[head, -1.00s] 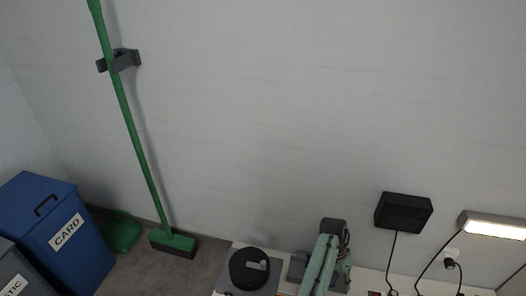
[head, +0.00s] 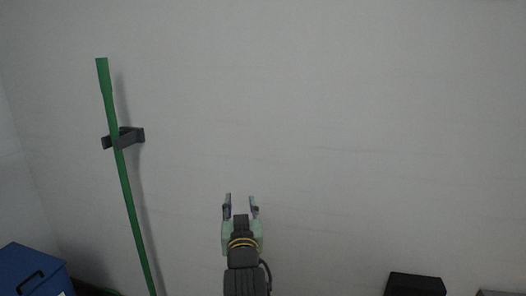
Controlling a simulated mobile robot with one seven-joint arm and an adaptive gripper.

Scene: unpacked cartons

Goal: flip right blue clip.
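No blue clip shows in the head view. My gripper (head: 240,202) is raised in front of the bare wall at the lower middle. Its two fingers point up and stand apart, with nothing visible between them.
A green broom handle (head: 129,200) leans in a dark wall holder (head: 124,138) at the left. The top of a blue bin (head: 32,270) shows at the lower left. A black box (head: 414,285) is on the wall at the lower right. The middle of the wall is bare.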

